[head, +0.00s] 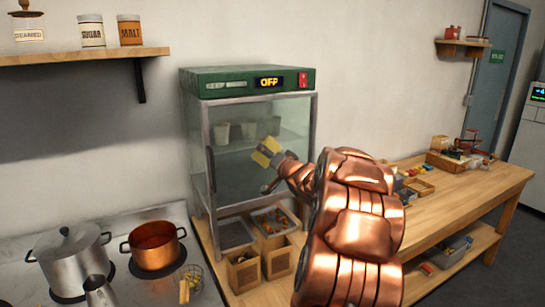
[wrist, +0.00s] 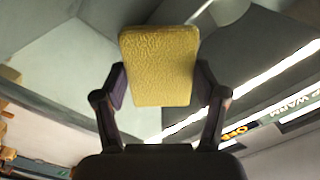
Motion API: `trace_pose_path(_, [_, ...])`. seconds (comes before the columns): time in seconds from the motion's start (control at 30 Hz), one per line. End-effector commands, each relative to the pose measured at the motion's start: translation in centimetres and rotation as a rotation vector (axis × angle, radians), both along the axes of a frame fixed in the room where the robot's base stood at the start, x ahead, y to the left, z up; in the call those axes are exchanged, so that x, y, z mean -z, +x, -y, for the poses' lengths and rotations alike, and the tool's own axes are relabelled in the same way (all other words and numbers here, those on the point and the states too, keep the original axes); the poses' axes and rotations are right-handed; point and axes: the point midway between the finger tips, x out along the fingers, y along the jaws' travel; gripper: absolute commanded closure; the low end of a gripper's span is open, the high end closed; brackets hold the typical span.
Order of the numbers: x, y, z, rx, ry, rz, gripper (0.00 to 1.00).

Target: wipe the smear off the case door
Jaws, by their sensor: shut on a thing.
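The case (head: 250,140) is a glass-fronted warmer with a green top and a display reading OFF, standing on the wooden bench. Its glass door (head: 228,172) faces me and looks shut. My gripper (head: 270,156) is in front of the door, shut on a yellow sponge (wrist: 158,65). The sponge also shows in the head view (head: 262,158), close to the glass; I cannot tell whether it touches. I cannot make out the smear; my arm and the sponge cover part of the door.
Wooden boxes (head: 243,272) and trays stand below the case. A steel pot (head: 72,255) and a copper pot (head: 154,246) sit on the stove at the left. A shelf with jars (head: 90,55) is above. The bench (head: 450,200) at the right holds several small boxes.

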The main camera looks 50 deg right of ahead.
Motion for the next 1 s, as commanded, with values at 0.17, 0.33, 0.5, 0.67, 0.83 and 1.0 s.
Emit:
trace_pose_path(0.17, [0.1,0.6,-1.3,-0.003,0.001,0.002,0.57])
trace_pose_path(0.33, [0.1,1.1,-2.4,-0.004,0.000,0.002,0.57])
trace_pose_path(0.5, [0.1,1.5,-3.3,-0.004,0.000,0.001,0.57])
trace_pose_path(0.67, [-0.4,1.5,-3.4,-0.003,0.000,0.000,0.57])
trace_pose_path(0.83, [-1.6,1.5,-3.4,-0.004,-0.002,0.002,0.57])
trace_pose_path(1.0, [-2.6,1.3,-3.4,-0.002,-0.002,0.002,0.57])
